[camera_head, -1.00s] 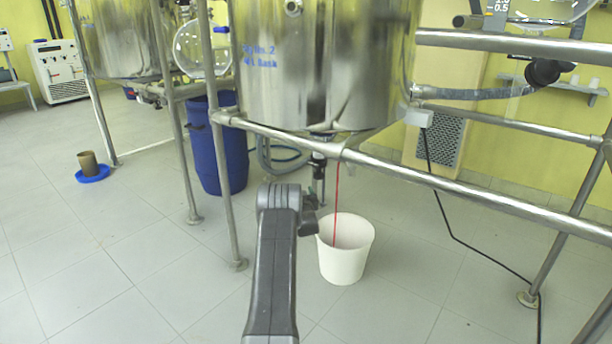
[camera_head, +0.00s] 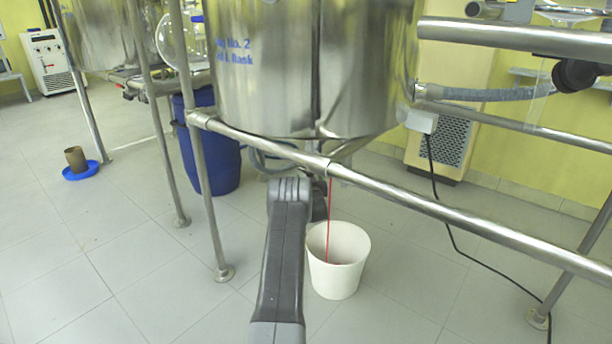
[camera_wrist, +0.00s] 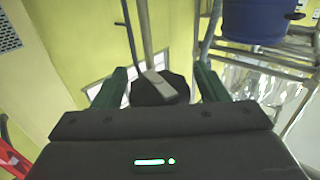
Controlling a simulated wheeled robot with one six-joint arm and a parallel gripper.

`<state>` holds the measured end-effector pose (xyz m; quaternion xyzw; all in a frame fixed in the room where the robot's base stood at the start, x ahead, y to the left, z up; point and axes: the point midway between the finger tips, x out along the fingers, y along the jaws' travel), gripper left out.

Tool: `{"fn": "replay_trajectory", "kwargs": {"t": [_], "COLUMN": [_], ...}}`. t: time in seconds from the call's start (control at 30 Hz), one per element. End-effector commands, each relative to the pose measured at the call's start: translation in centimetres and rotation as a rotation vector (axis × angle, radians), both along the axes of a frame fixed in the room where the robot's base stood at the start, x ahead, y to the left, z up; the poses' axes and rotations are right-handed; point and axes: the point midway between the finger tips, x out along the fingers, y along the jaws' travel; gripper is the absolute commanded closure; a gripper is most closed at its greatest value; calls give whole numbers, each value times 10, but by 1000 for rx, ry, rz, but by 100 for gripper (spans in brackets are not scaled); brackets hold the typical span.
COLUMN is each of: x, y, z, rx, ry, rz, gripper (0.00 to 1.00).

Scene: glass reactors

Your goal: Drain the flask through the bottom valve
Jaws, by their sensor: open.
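The steel vessel (camera_head: 310,70) with blue lettering ending in "No. 2" hangs in a tube frame. A thin red stream (camera_head: 330,215) falls from beneath it into a white bucket (camera_head: 350,255) on the floor, where a little red shows inside. The outlet is mostly hidden behind the frame rail and my arm. In the wrist view my gripper (camera_wrist: 160,75) has its two dark green fingers apart. A black part with a grey lever-like piece (camera_wrist: 155,82) shows between them, with gaps at both sides. I cannot tell whether it is touched.
A blue drum (camera_head: 210,150) stands behind the frame's left leg. A black cable (camera_head: 446,210) runs down at the right. A blue dish with a brown cup (camera_head: 76,160) is far left on open floor.

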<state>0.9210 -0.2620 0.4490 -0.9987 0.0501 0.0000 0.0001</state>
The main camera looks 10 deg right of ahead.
Motion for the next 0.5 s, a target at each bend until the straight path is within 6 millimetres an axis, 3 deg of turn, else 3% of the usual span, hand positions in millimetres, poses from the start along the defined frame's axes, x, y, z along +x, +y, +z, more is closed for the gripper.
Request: {"fn": "replay_trajectory", "kwargs": {"t": [0.27, 0.5], "x": [0, 0], "y": [-1, -1], "z": [0, 0], "rx": [0, 0], "ry": [1, 1], "rz": [0, 0], "gripper": [33, 78]}}
